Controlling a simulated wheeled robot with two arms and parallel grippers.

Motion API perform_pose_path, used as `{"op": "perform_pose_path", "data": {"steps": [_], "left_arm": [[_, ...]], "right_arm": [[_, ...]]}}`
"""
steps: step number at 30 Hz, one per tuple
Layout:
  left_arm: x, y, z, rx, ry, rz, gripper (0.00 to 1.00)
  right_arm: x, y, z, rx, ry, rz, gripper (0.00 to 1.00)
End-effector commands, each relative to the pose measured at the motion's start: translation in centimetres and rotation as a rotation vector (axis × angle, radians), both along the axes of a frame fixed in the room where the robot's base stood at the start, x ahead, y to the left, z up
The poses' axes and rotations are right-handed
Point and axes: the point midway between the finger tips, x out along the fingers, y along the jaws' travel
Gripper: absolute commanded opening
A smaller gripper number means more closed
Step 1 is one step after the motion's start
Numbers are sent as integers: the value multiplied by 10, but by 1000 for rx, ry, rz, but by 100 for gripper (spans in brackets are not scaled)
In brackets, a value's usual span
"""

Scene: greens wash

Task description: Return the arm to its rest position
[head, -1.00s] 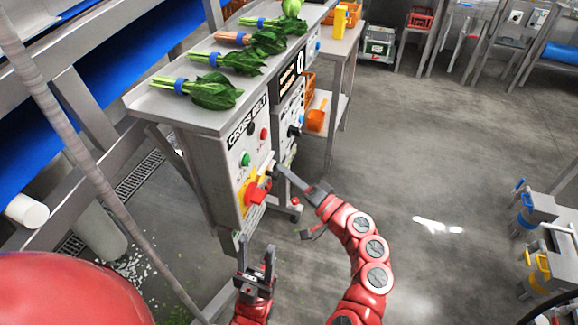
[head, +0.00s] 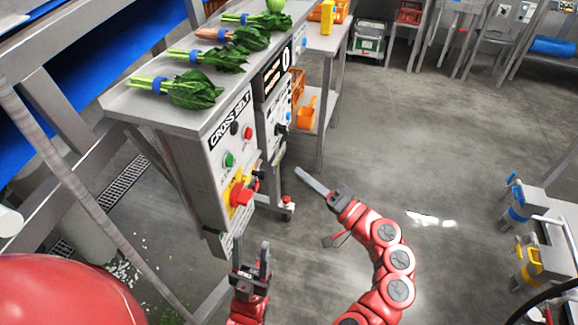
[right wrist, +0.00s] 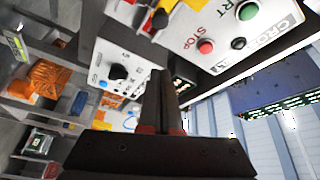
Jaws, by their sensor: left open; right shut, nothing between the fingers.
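My right gripper (head: 312,182) is shut and empty, pointing up and left, in the open space right of the cross belt control panel (head: 222,135). It also shows in the right wrist view (right wrist: 162,82), its fingers pressed together. A gap of floor shows between its tips and the panel's red knob (head: 241,194) on a yellow plate. My left gripper (head: 251,256) is open and empty, pointing up, below the panel. The red stop button (right wrist: 205,47) and green start button (right wrist: 248,11) show in the right wrist view.
Several bunches of greens (head: 190,90) with blue bands lie on the steel shelf (head: 130,105) above the panel. The floor to the right is clear up to a grey stand (head: 545,215).

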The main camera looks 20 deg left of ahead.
Motion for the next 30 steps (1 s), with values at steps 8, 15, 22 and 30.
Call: {"op": "perform_pose_path", "data": {"steps": [8, 15, 22, 30], "left_arm": [[0, 0, -1, 0, 0, 0, 50], [0, 0, -1, 0, 0, 0, 50], [0, 0, -1, 0, 0, 0, 50], [0, 0, -1, 0, 0, 0, 50]], "right_arm": [[-8, -17, -4, 1, 3, 1, 0], [-8, -17, -3, 0, 2, 2, 0], [-7, -17, -5, -1, 4, -3, 0], [50, -66, -94, -110, 171, -366, 0]]}}
